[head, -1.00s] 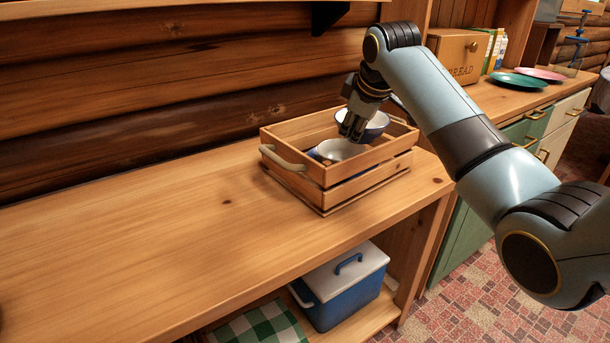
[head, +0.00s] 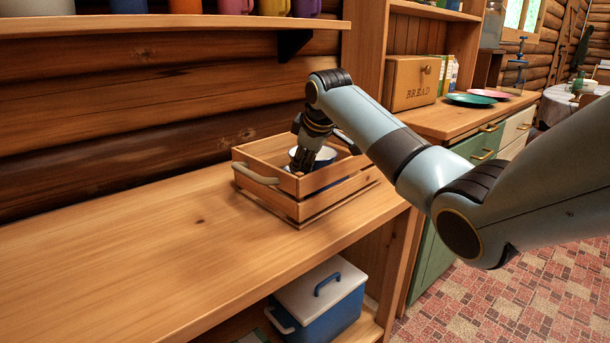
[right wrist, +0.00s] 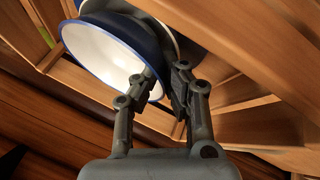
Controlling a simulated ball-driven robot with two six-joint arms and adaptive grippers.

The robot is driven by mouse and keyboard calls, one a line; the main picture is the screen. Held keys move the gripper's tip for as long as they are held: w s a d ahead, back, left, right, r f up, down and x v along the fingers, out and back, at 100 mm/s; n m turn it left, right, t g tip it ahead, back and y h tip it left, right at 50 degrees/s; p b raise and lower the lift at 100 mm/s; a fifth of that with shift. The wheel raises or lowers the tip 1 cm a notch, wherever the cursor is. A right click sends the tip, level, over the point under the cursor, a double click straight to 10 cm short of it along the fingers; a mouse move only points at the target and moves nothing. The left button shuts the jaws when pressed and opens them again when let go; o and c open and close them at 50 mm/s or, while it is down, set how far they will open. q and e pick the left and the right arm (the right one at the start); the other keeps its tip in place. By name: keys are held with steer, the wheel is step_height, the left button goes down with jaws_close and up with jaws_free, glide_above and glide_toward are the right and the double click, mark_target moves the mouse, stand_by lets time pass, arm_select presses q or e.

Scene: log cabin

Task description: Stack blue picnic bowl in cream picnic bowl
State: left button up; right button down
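My right gripper (head: 303,168) reaches down into the wooden crate (head: 318,205) on the counter. In the right wrist view its fingers (right wrist: 163,85) stand on either side of the wall of a blue bowl with a white inside (right wrist: 105,55), and they look shut on its rim. In the head view this bowl (head: 325,156) shows inside the crate, partly hidden by the gripper and crate slats. Part of another pale bowl (right wrist: 155,20) shows behind it in the wrist view; whether the two touch is unclear. My left gripper is out of view.
The crate's slatted walls and handle (head: 255,174) surround the gripper closely. A shelf (head: 170,25) with mugs hangs above. The counter left of the crate is clear. A bread box (head: 410,82) and plates (head: 470,99) stand at the right; a blue cooler (head: 325,302) sits below.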

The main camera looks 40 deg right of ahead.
step_height(320, 180, down, 2)
steer(key=shift+s+f, duration=0.1)
steer(key=shift+s+a+f, duration=0.15)
steer(key=c, duration=1.8)
jaws_free()
steer(key=shift+f, duration=0.2)
steer(key=o, duration=0.3)
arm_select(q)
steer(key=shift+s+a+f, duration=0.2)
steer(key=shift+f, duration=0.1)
arm_select(e)
steer(key=shift+d+r, duration=0.15)
steer(key=shift+d, duration=0.05)
steer(key=shift+r, duration=0.25)
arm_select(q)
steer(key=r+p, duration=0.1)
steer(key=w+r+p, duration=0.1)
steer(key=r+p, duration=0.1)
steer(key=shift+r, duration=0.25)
arm_select(e)
steer(key=v, duration=1.1)
steer(key=shift+r, duration=0.3)
